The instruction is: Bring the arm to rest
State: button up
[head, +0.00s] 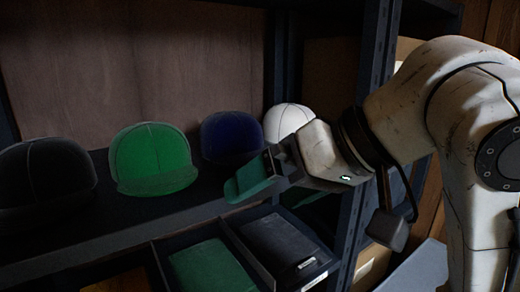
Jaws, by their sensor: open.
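My arm comes in from the right in the head view and reaches left across the shelf front. My gripper (250,182) is at its end, in front of the shelf edge, below the blue cap and right of the green cap. It is open. A flat green piece shows at its tip; I cannot tell whether this is a finger or something behind it. No held object is clear to see.
A black cap (45,178), a green cap (150,155), a blue cap (230,133) and a white cap (288,118) sit on the dark shelf (110,226). Below are compartments with a green item (212,268) and a black item (278,240). A shelf post (375,55) stands near my arm.

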jog(key=d+f+m+t+h, duration=0.1)
jog(key=d+f+m, duration=0.3)
jog(key=f, duration=1.1)
jog(key=d+f+m+h, duration=0.1)
jog(key=d+f, duration=0.5)
jog(key=f, duration=0.8)
jog(key=s+d+f+g+h, duration=0.1)
jog(key=s+d+f+h, duration=0.1)
jog(key=s+d+f, duration=0.3)
jog(key=s+d+f+g+h, duration=0.2)
jog(key=s+d+f, duration=0.3)
jog(key=s+f, duration=0.3)
jog(key=s+d+f+m+g+h, duration=0.1)
jog(key=s+d+f+h, duration=0.1)
jog(key=s+d+f, duration=0.2)
jog(key=s+f, duration=0.3)
jog(key=s, duration=0.5)
jog(key=shift+d+f+h, duration=0.3)
jog(key=shift+d+f, duration=0.05)
jog(key=shift+d, duration=0.05)
jog(key=shift+s, duration=0.1)
